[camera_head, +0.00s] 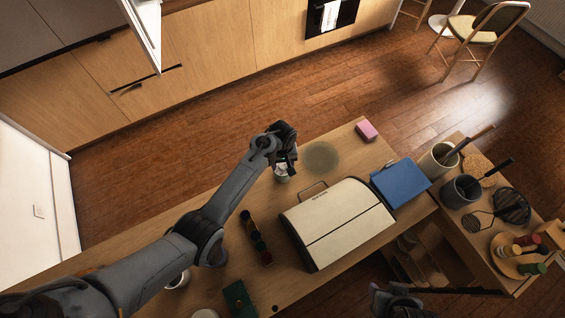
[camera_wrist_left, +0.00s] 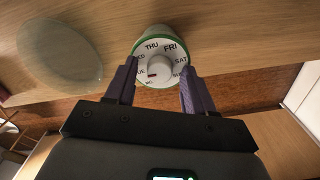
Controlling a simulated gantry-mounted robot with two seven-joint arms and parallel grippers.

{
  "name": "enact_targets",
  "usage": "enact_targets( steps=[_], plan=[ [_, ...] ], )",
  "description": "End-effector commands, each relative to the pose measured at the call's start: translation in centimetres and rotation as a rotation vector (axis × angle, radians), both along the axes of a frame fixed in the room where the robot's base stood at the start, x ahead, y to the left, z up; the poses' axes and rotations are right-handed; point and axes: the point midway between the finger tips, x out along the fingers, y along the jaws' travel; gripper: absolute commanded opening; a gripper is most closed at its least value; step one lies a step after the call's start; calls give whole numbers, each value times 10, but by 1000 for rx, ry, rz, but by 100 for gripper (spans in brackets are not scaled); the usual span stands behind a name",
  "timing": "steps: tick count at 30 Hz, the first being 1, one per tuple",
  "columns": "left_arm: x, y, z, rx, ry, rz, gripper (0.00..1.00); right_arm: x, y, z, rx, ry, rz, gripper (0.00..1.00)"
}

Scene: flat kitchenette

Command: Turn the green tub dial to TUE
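The tub (camera_head: 282,175) is small and white, on the wooden counter beneath my left gripper (camera_head: 286,163), which partly hides it in the head view. In the left wrist view the tub (camera_wrist_left: 165,33) shows a green rim and a white dial face (camera_wrist_left: 172,53) with day names around a white knob (camera_wrist_left: 160,67). My left gripper's purple fingers (camera_wrist_left: 158,78) are apart on either side of the dial, with nothing visibly clamped. My right gripper (camera_head: 395,298) is at the bottom edge, its fingers unclear.
A cream bread bin (camera_head: 335,220), a blue box (camera_head: 400,183) and a pink block (camera_head: 367,130) stand to the right. Utensil pots (camera_head: 461,190) stand farther right.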

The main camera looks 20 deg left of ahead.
Motion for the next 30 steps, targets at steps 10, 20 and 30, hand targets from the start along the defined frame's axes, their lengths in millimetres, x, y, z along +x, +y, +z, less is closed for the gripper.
enact_targets(
  steps=[10, 20, 30],
  plan=[
    [0, 0, 0, 0, 0, 0, 0, 0, -2, 0, -8, 0, 6, 43],
    [0, 0, 1, 0, 0, 114, 0, 0, -2, 11, -8, 0, 6, 43],
    [0, 0, 0, 0, 0, 113, 47, 0, 0, 11, -2, 0, 2, 43]
  ],
)
